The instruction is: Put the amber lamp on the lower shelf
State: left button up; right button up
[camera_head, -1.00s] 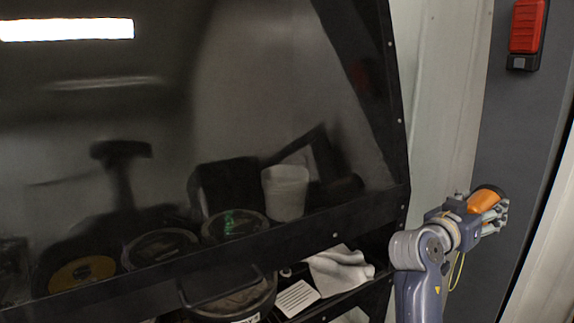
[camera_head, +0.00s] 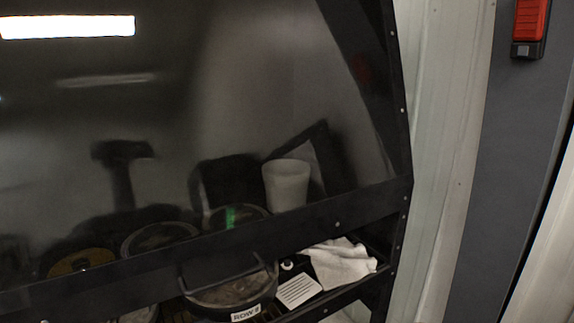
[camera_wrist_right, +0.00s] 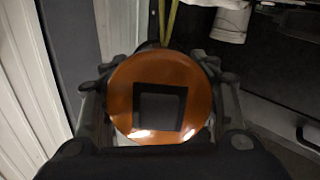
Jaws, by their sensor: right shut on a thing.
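The amber lamp (camera_wrist_right: 123,98) fills the middle of the right wrist view, a round orange face with a dark square on it. My right gripper (camera_wrist_right: 158,90) is shut on it, with a finger on each side. Neither the lamp nor my right gripper shows in the head view now. The lower shelf (camera_head: 326,302) is below the dark glass panel in the head view, and only its right part shows. My left gripper is in no view.
On the lower shelf are a round dark container (camera_head: 228,291), a white card (camera_head: 299,290) and a white cloth (camera_head: 341,264). The dark panel (camera_head: 230,100) covers the upper part, with a white cup (camera_head: 287,184) behind or reflected in it. A red switch (camera_head: 530,20) is at upper right.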

jog(key=s+a+f+n+y, duration=0.2)
jog(key=s+a+f+y, duration=0.1)
jog(key=s, duration=0.3)
jog(key=shift+s+a, duration=0.2)
jog(key=shift+a, duration=0.6)
jog(key=shift+a+r, duration=0.1)
jog(key=shift+r, duration=0.05)
